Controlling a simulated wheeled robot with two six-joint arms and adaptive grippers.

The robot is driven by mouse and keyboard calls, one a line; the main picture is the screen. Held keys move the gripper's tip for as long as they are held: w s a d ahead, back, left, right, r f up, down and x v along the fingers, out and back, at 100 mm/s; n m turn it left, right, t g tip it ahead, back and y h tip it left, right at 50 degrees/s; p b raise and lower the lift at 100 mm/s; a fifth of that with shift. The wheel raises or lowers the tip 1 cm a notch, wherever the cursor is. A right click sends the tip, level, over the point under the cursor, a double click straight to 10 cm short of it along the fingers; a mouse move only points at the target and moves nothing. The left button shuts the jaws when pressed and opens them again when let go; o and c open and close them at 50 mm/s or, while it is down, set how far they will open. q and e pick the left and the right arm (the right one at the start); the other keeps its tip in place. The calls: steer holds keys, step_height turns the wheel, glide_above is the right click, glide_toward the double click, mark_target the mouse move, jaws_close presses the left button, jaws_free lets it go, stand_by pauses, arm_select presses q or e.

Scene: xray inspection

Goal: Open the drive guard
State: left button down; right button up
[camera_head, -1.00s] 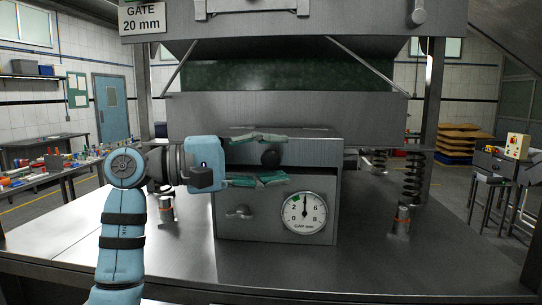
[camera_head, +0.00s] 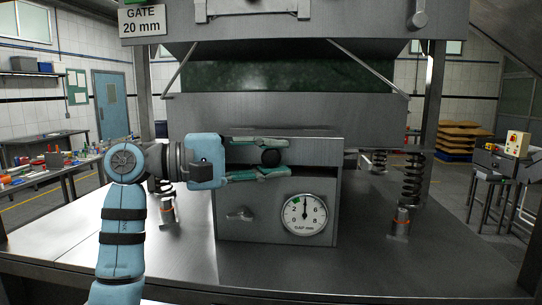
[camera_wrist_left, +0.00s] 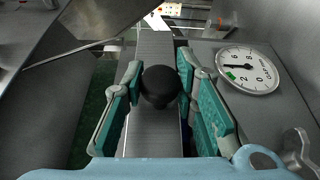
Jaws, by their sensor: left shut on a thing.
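A grey metal box (camera_head: 228,232) sits on the steel table under the big machine; I take its front for the drive guard. A round black knob (camera_head: 271,157) sticks out near the top of its front, and shows in the left wrist view (camera_wrist_left: 160,88). My left gripper (camera_head: 286,158) comes in from the left with its green-padded fingers (camera_wrist_left: 160,92) above and below the knob, shut on it. The finger pads hide little of the knob. My right gripper is not in view.
A round gap dial (camera_head: 305,214) and a small wing-shaped latch (camera_head: 239,214) are on the box front below the fingers. Coil springs (camera_head: 412,179) stand at the right. The steel tabletop (camera_head: 400,270) in front is clear.

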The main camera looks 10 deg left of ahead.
arm_select(q)
steer(key=r+n+p, duration=0.1)
steer(key=r+p, duration=0.1)
steer(key=r+n+y+p, duration=0.1)
steer(key=r+p, duration=0.2)
steer(key=r+n+p, duration=0.1)
steer(key=r+p, duration=0.1)
steer(key=p, duration=0.1)
steer(key=shift+w+r+g, duration=0.25)
steer(key=shift+g, duration=0.15)
steer(key=shift+w+r+n+y+p, duration=0.25)
steer(key=shift+r+n+y+p, duration=0.15)
steer(key=shift+r+n+p, duration=0.2)
steer(key=shift+w+r+n+g, duration=0.4)
steer(key=shift+r+n, duration=0.1)
steer(key=shift+r, duration=0.2)
steer(key=c, duration=1.3)
jaws_free()
steer(key=shift+a, duration=0.1)
